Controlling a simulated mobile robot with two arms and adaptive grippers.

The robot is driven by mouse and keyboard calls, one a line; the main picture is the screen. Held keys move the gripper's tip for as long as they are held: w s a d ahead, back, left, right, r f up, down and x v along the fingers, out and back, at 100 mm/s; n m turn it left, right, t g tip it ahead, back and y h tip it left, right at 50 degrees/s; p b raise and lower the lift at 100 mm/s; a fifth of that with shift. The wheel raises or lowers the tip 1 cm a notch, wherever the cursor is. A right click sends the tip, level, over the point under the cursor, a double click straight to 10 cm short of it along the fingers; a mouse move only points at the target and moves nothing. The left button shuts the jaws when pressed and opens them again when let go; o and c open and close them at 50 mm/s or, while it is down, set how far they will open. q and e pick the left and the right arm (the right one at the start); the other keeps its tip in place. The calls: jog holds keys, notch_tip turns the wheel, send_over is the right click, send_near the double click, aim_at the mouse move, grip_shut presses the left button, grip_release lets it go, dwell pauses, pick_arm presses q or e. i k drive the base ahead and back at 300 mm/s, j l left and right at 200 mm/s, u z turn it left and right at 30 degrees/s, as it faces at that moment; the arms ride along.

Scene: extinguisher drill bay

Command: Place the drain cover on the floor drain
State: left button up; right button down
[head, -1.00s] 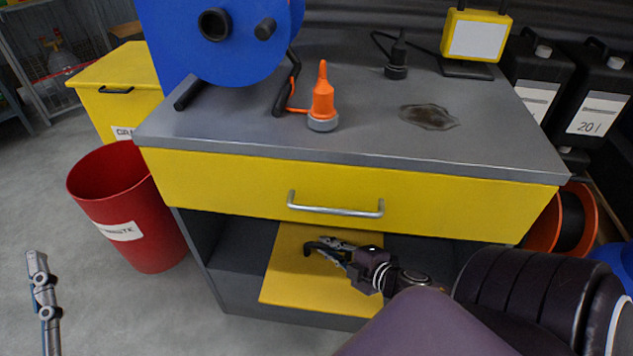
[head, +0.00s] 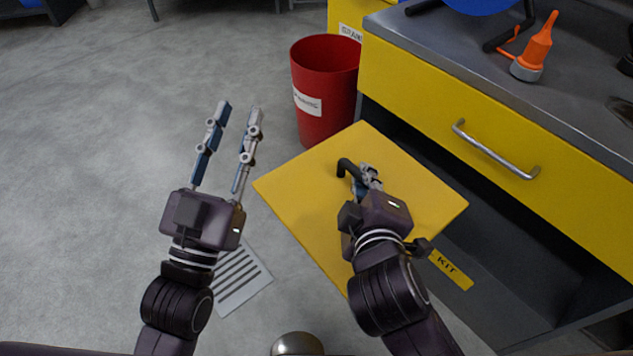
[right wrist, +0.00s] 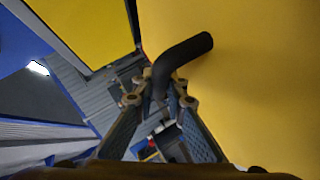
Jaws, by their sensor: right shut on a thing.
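The drain cover (head: 300,190) is a square yellow plate with a black bent handle (head: 347,168). My right gripper (head: 362,178) is shut on this handle, and the plate hangs out in front of the cabinet, looking roughly level. In the right wrist view the handle (right wrist: 182,60) stands between the jaws, against the yellow plate (right wrist: 260,100). The floor drain (head: 240,278) is a slotted grey grate, left of the plate's near-left edge and partly hidden by my left wrist. My left gripper (head: 239,108) is open and empty, left of the plate.
The grey-topped cabinet (head: 590,175) with a yellow drawer and metal handle (head: 495,150) stands right of the plate. A KIT label (head: 452,268) shows low on it. A red bin (head: 325,85) stands just beyond the plate. The floor at left is clear.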

aim_at(231, 275)
jog(key=l+u, duration=0.1)
jog(key=u, duration=0.25)
jog(key=l+u, duration=0.1)
jog(key=u, duration=0.25)
jog(key=l+u, duration=0.1)
jog(key=u, duration=0.3)
jog(key=i+l, duration=0.05)
